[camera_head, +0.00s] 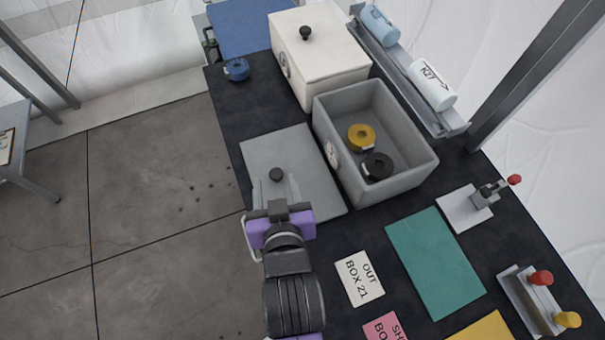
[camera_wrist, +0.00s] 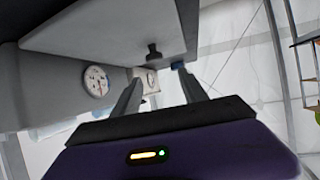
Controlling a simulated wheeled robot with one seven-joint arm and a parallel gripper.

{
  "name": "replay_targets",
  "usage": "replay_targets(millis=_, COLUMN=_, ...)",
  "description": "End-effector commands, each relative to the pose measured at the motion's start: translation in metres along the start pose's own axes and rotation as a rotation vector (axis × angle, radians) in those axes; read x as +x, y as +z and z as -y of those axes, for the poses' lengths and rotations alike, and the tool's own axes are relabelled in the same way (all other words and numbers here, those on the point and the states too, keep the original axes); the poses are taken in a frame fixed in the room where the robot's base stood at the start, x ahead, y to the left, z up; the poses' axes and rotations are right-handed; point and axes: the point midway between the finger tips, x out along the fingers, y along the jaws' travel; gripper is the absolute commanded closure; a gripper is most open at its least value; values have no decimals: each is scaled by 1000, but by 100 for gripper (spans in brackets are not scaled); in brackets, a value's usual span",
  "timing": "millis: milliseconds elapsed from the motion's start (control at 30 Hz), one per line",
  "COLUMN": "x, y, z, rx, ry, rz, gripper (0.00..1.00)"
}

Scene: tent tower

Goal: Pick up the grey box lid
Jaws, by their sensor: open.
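The grey box lid (camera_head: 290,155) is a flat grey plate with a black knob (camera_head: 276,174), lying on the dark table left of the open grey box (camera_head: 395,185). My gripper (camera_head: 277,186) is open over the lid's near part, its fingertips close to the knob, one to each side. In the wrist view the lid (camera_wrist: 105,25) fills the top, and its knob (camera_wrist: 153,52) shows just beyond the gap between my open fingers (camera_wrist: 160,78). Nothing is between the fingers. I cannot tell the exact height gap. My gripper hides part of the lid's near edge.
The grey box holds a yellow roll (camera_head: 361,137) and a black roll (camera_head: 377,166). A closed white box (camera_head: 325,65) stands behind it. A green mat (camera_head: 434,262) and a white card (camera_head: 360,278) lie right of my arm.

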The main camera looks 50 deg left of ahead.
Motion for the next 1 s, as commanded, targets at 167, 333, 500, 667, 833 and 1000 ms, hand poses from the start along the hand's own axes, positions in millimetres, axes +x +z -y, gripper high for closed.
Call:
replay_targets(millis=167, x=7, y=10, z=0, rx=-4, ry=-2, rz=40, gripper=49)
replay_targets(millis=333, x=24, y=10, z=0, rx=-4, ry=-2, rz=39, gripper=49)
replay_targets(millis=500, x=39, y=11, z=-2, rx=-4, ry=-2, rz=39, gripper=49)
replay_targets(millis=667, x=60, y=14, z=-5, rx=-5, ry=-2, rz=38, gripper=49)
replay_targets(millis=833, x=75, y=16, z=-5, rx=-4, ry=-1, rz=37, gripper=49)
replay_targets(millis=1000, x=77, y=16, z=-5, rx=-4, ry=-1, rz=36, gripper=49)
